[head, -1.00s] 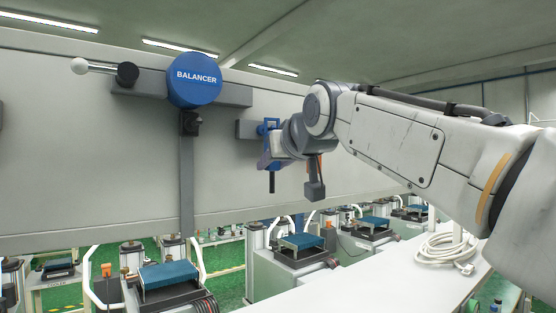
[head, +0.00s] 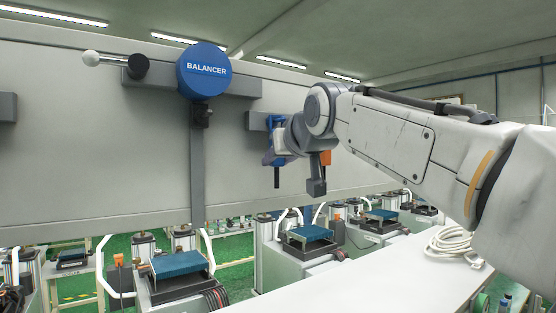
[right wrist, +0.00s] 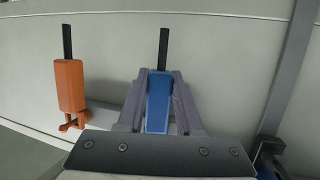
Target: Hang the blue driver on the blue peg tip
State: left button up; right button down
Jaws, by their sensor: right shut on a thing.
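The blue driver (right wrist: 158,103) is between the fingers of my right gripper (right wrist: 155,98) in the right wrist view, its dark shaft standing out past the fingertips. In the head view my right gripper (head: 280,157) is shut on the driver, in front of the grey wall, and the dark shaft (head: 276,177) points down. A blue part (head: 275,123) shows just above the gripper, against a grey wall bracket (head: 256,121). I cannot tell whether it is the blue peg or the driver's top, or whether they touch. My left gripper is not in view.
An orange driver (right wrist: 70,86) is beside the blue one in the right wrist view. The blue balancer (head: 204,70) and its grey vertical bar (head: 197,160) are left of the gripper. A white table (head: 350,278) with coiled white cable (head: 455,243) lies below my arm.

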jog(key=c, duration=0.5)
grip_release()
